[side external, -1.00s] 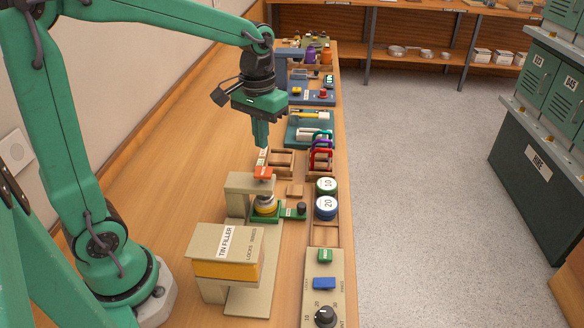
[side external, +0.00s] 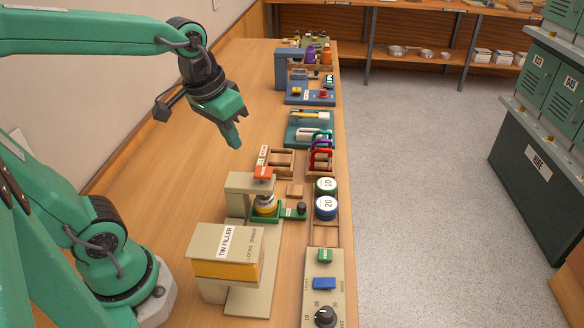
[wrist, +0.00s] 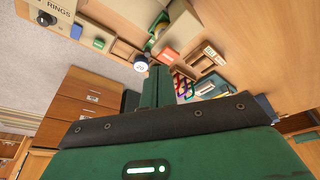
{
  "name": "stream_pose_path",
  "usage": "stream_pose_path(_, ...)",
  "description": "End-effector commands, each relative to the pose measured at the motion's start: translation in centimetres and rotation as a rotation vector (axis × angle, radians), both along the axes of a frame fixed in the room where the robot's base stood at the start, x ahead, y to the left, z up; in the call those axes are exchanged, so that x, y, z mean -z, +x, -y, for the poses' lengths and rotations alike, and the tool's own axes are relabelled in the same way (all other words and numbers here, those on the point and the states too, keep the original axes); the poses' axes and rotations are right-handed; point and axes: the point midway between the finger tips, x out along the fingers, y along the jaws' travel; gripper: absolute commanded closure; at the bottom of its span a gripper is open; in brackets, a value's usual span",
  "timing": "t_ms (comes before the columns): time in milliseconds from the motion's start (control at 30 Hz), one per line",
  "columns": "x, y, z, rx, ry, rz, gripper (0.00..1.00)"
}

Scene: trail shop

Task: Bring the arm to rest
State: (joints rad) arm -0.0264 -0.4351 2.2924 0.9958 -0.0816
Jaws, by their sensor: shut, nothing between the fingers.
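My green gripper (side external: 233,140) is in the air above the wooden bench (side external: 160,190), left of the row of devices. Its fingers are together with nothing between them. In the wrist view the closed fingers (wrist: 156,86) point towards the bench edge. The forearm reaches in from the upper left in the side view, and the gripper tilts down and to the right. It looks apart from everything on the bench.
The tin filler (side external: 225,262), a beige press with a red top (side external: 263,173), the 10 tin (side external: 326,186) and 20 tin (side external: 326,208), and a rack of coloured loops (side external: 320,152) line the bench. A blue machine (side external: 310,92) stands farther back. The bench's left part is clear.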

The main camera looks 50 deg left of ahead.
Motion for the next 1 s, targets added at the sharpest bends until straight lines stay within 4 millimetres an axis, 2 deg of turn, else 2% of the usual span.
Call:
stream_pose_path(200, -0.3, -2.8, 0.4, 0.052, 0.016, 0.107, 1.0)
stream_pose_path(400, -0.1, -4.5, 0.7, 0.088, 0.028, 0.176, 1.0)
stream_pose_path(1000, 0.0, -5.0, 0.7, 0.102, 0.034, 0.203, 1.0)
